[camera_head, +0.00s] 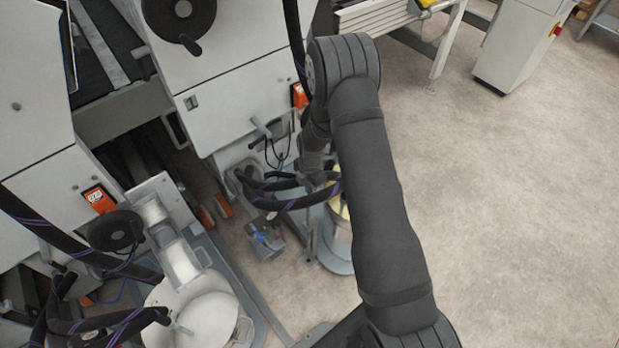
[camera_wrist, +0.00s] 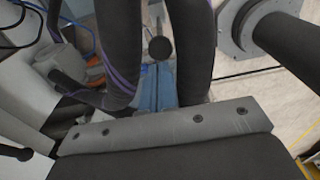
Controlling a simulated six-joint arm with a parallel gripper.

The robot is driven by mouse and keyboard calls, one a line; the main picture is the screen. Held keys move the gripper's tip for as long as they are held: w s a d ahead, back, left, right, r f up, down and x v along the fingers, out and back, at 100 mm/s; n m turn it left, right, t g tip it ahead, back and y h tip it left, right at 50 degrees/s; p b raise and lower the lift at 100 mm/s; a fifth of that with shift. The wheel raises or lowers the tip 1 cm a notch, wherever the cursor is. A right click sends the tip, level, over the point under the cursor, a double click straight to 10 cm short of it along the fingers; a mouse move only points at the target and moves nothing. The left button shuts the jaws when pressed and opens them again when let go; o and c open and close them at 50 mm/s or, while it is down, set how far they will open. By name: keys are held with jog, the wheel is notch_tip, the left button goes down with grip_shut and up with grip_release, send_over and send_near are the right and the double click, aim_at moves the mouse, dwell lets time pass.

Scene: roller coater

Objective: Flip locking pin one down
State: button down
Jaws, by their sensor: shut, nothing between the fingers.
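My arm hangs over the lower part of the white coater machine in the head view. My gripper (camera_head: 318,172) is beside black hoses (camera_head: 275,192) with purple stripes; it is small and dark there, and its fingertips are hard to make out. It is shut and empty. In the wrist view, the hoses (camera_wrist: 122,55) pass close in front of the camera. A dark round knob (camera_wrist: 160,48) shows between them, above a blue part (camera_wrist: 158,88). I cannot tell whether this knob is locking pin one. No pin is clearly identifiable in the head view.
A round grey flange with a thick black cylinder (camera_wrist: 290,48) is at the upper right of the wrist view. A white bucket (camera_head: 205,320) and a grey box (camera_head: 265,238) stand low by the machine. The floor (camera_head: 510,200) on the right is clear.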

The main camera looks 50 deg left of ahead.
aim_at(309, 200)
jog(key=shift+s+f, duration=0.1)
jog(key=shift+f, duration=2.3)
jog(key=shift+f, duration=0.1)
jog(key=shift+f, duration=2.7)
jog(key=shift+d, duration=0.1)
notch_tip(309, 200, up, 14)
jog(key=shift+w+r, duration=0.25)
jog(key=shift+w, duration=0.05)
jog(key=f, duration=1.2)
jog(key=shift+s+f, duration=0.2)
jog(key=shift+s, duration=0.1)
jog(key=shift+r, duration=0.1)
